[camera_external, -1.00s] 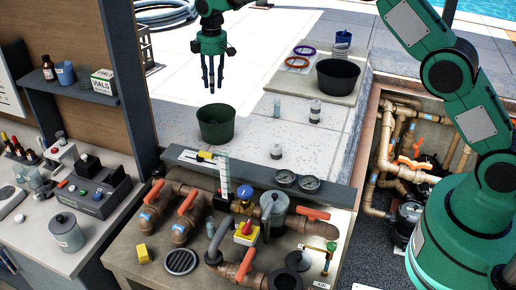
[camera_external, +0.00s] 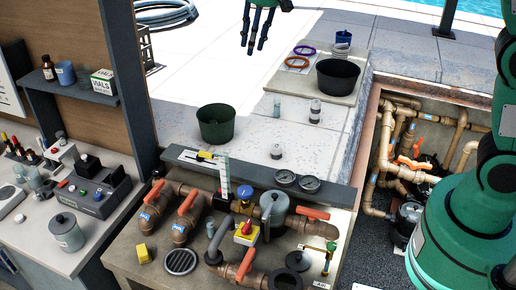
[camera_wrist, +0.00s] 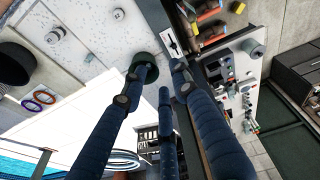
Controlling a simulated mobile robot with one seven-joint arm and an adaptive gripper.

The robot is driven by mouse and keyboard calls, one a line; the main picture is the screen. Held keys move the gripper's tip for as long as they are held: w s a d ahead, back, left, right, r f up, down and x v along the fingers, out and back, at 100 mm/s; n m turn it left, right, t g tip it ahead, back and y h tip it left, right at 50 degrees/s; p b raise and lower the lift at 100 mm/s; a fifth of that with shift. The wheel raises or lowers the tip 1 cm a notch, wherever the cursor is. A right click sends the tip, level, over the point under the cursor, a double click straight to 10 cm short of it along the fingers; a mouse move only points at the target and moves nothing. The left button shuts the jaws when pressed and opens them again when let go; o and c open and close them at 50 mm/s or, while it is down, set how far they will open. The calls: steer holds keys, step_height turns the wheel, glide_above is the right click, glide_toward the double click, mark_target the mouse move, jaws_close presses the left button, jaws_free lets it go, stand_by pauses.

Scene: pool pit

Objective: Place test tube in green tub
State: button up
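The green tub (camera_external: 216,124) stands upright on the pale paving behind the pipe bench. In the wrist view the tub (camera_wrist: 147,56) is partly hidden behind a finger. A small pale teal tube (camera_external: 277,109), probably the test tube, stands upright to the right of the tub and apart from it; it appears small in the wrist view (camera_wrist: 88,58). My gripper (camera_external: 252,46) is raised at the top of the external view, above and beyond the tub and tube. Its blue-black fingers are spread, and nothing shows between them in the wrist view (camera_wrist: 160,78).
Two small jars (camera_external: 315,110) (camera_external: 277,152) stand near the tube. The pipe bench (camera_external: 120,262) is in front. Paving left of the green tub is clear.

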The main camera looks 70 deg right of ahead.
steer(key=s+a+r, duration=0.2)
steer(key=s, duration=0.4)
steer(key=s+a+r, duration=0.2)
steer(key=s+r, duration=0.1)
steer(key=s, duration=0.2)
steer(key=s+a+f+m+t, duration=0.1)
steer(key=s+a+f, duration=0.1)
steer(key=s, duration=0.7)
steer(key=s+a+f+m+t, duration=0.1)
steer(key=s+a, duration=0.1)
steer(key=s, duration=0.8)
steer(key=s+a+f+t, duration=0.1)
steer(key=s+a+f, duration=0.1)
steer(key=s, duration=0.8)
steer(key=shift+a+f+m, duration=0.2)
steer(key=shift+f+m, duration=0.1)
steer(key=shift+m, duration=0.1)
step_height(320, 180, down, 18)
steer(key=b, duration=1.8)
steer(key=shift+f+b, duration=0.25)
steer(key=shift+b, duration=0.05)
